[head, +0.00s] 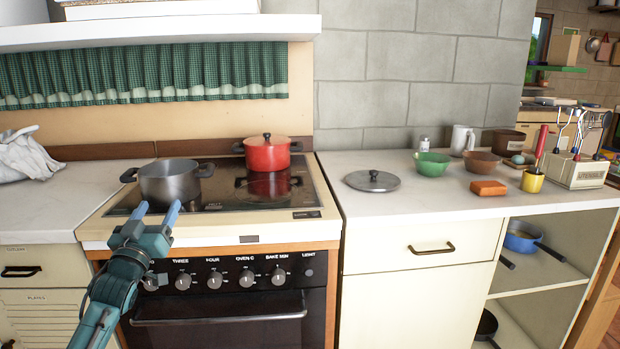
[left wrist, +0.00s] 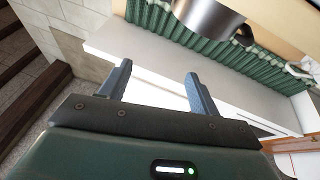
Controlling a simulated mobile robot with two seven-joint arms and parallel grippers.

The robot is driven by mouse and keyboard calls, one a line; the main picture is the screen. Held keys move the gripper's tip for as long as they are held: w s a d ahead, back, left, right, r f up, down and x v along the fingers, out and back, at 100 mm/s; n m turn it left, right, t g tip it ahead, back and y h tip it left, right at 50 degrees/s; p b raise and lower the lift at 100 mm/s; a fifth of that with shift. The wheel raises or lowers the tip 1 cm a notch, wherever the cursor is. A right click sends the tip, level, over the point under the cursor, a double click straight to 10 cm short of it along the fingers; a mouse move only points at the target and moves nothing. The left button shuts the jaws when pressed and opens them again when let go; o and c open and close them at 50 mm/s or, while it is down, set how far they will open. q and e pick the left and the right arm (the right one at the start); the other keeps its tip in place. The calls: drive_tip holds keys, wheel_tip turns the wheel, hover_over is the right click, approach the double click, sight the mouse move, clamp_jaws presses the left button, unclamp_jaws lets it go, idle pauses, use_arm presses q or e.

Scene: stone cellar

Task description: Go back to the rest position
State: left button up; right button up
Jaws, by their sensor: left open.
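My left gripper (head: 158,208) is open and empty in front of the stove's front edge, with its two blue fingers pointing up toward the grey pot. In the left wrist view its fingers (left wrist: 159,70) stand apart with nothing between them. The grey metal pot (head: 170,183) stands open, without a lid, on the left of the stove top (head: 222,204). A metal pot (left wrist: 212,14) also shows at the top of the left wrist view. My right gripper is in neither view.
A red lidded pot (head: 267,155) stands at the back of the stove. A loose lid (head: 372,181), a green bowl (head: 432,165), an orange block (head: 488,188) and a yellow cup (head: 532,182) are on the right counter (head: 400,203). A white shelf (head: 160,31) hangs above.

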use_arm(q)
wheel_tip(320, 180, down, 6)
drive_tip(key=a+f+m+g+y, duration=0.1)
drive_tip(key=a+m+g+y, duration=0.1)
drive_tip(key=m+g, duration=0.15)
drive_tip(key=s+d+f+g+h, duration=0.2)
drive_tip(key=s+d+f+h, duration=0.1)
drive_tip(key=s+d+f, duration=0.8)
drive_tip(key=s+d+f+g+h, duration=0.1)
drive_tip(key=s+d+f, duration=0.15)
drive_tip(key=s, duration=0.45)
drive_tip(key=s+d+f+g+h, duration=0.1)
drive_tip(key=s+d, duration=0.2)
drive_tip(key=s, duration=0.5)
drive_tip(key=s+d+f, duration=0.2)
drive_tip(key=s+d, duration=0.1)
drive_tip(key=s, duration=0.4)
drive_tip(key=s+d+r+g+p, duration=0.1)
drive_tip(key=s+r+g+p, duration=0.3)
drive_tip(key=p, duration=1.2)
drive_tip(key=shift+s+r+p, duration=0.3)
drive_tip(key=shift+s+r, duration=0.5)
drive_tip(key=shift+r, duration=0.15)
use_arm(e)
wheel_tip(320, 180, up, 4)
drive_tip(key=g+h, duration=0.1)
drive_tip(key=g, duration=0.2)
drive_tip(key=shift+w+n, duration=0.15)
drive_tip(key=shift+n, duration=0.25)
